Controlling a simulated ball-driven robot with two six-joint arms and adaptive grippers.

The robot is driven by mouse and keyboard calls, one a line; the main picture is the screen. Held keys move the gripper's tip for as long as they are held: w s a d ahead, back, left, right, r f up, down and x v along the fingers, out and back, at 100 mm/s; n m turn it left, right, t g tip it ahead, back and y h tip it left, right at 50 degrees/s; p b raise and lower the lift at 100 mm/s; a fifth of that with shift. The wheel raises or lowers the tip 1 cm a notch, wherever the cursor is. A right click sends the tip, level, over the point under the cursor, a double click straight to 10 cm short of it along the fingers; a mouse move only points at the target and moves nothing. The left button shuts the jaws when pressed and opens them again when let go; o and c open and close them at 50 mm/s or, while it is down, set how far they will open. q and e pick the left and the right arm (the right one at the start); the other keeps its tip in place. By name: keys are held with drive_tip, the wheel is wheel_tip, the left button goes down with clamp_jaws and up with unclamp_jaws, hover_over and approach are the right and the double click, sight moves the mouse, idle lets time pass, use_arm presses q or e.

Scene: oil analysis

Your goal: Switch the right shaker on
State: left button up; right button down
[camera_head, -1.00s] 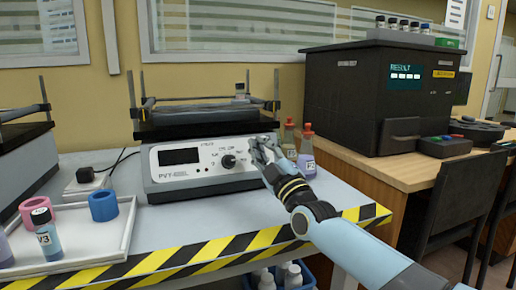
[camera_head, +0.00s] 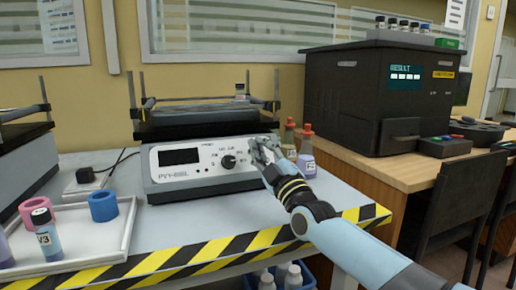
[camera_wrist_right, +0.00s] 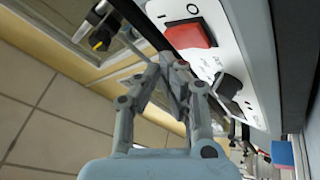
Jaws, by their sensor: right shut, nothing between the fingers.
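The right shaker (camera_head: 205,180) stands at the back of the bench, with a dark display (camera_head: 179,157) and a black knob (camera_head: 228,162) on its white front panel. My right gripper (camera_head: 263,147) is at the right end of this panel, shut and empty, hiding that part in the head view. In the right wrist view, a red rocker switch (camera_wrist_right: 190,34) sits on the panel between O and I marks. The shut fingertips (camera_wrist_right: 172,68) are close beside and below it in the picture; I cannot tell whether they touch. My left gripper is not in view.
Bottles with red caps (camera_head: 306,155) stand just right of the shaker. A white tray (camera_head: 110,243) with vials and rings is at front left. Another shaker (camera_head: 20,165) is at far left. A black analyser (camera_head: 350,100) stands right.

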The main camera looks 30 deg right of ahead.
drive_tip(key=shift+w+f, duration=0.1)
drive_tip(key=shift+w, duration=0.2)
